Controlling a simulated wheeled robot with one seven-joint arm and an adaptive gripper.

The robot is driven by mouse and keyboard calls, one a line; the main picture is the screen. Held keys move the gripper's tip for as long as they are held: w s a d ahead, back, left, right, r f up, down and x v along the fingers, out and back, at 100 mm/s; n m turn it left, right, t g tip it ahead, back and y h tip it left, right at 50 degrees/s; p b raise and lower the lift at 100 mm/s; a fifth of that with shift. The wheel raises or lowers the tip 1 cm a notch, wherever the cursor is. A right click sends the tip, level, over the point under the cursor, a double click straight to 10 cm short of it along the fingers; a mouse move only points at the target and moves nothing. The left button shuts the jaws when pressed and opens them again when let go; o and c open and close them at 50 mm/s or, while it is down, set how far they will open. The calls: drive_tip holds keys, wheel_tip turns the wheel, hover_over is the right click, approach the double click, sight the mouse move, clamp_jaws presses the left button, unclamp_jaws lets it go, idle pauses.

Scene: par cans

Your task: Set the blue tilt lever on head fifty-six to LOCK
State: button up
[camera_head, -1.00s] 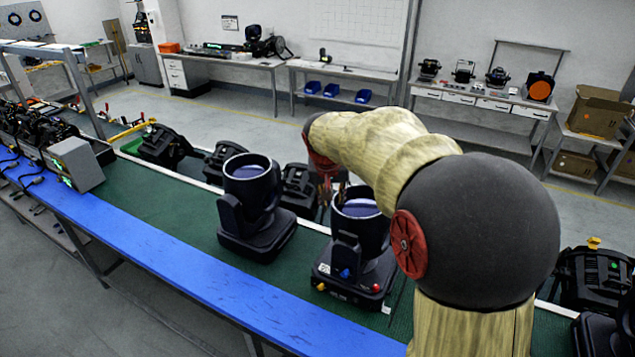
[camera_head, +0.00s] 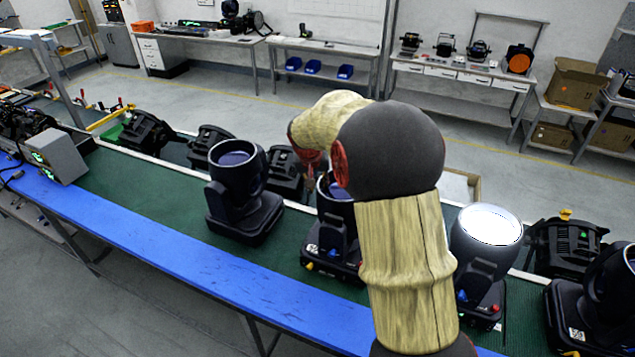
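A dark moving head (camera_head: 331,245) stands on the green bench in the middle. A third head (camera_head: 240,190) stands to the left. No number or LOCK mark is readable. My gripper (camera_head: 312,172) is by the middle head's upper rim, small and partly hidden; I cannot tell its opening or any contact.
Further dark fixtures stand along the bench's far side and at the right (camera_head: 565,250). A blue strip (camera_head: 190,270) runs along the near edge. A grey box (camera_head: 57,157) stands at left. Green surface is clear left of the third head.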

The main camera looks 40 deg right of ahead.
drive_tip(key=shift+c, duration=1.1)
drive_tip(key=c, duration=0.4)
clamp_jaws()
